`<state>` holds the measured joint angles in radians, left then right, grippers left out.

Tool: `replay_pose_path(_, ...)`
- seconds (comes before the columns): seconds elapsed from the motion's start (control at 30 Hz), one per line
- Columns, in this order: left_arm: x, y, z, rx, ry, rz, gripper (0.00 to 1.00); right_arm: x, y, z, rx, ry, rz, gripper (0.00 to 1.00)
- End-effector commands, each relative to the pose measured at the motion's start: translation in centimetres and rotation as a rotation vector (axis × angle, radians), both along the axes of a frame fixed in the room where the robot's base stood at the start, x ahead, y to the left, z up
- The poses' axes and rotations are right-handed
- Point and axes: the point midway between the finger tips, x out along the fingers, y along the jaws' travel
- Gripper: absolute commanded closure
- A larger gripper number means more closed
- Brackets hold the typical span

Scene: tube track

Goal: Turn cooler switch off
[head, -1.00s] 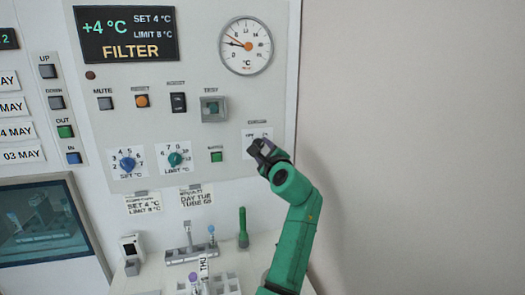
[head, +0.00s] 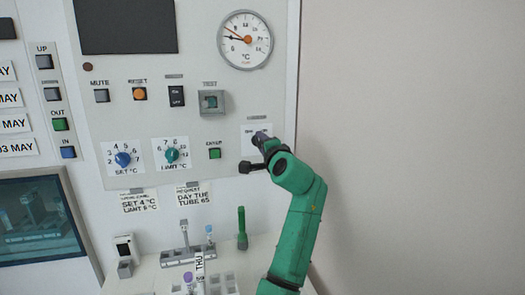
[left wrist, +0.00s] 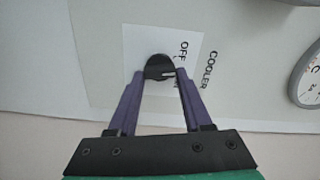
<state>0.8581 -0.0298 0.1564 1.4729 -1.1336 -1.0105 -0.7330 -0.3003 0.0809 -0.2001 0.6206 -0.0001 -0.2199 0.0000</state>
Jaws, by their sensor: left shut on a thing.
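A second marking beside the right finger is partly hidden. A pale mark on the knob points to the right in that view. My left gripper (left wrist: 161,73) is shut on the knob, with one purple finger at each side. In the head view my left gripper (head: 263,142) is at the lower right of the panel and mostly covers the switch. My right gripper is not in view.
The grey panel (head: 120,70) carries a dark display (head: 124,26), a dial gauge (head: 246,39), buttons and two knobs, blue (head: 123,159) and teal (head: 172,155). Below, a white bench holds a rack and a green tube (head: 242,225). Bare wall lies to the right.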

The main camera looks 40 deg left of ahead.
Motion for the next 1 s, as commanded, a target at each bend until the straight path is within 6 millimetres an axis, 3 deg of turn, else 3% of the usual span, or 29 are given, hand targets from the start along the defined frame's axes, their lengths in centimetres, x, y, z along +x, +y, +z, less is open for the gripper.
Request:
replay_pose_path(0.5,-0.2,0.0,0.8,-0.219,-0.347,-0.004,1.0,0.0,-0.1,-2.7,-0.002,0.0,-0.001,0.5)
replay_pose_path(1.0,-0.2,0.1,1.0,-0.282,-0.437,-0.005,1.0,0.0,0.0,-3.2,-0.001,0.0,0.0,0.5)
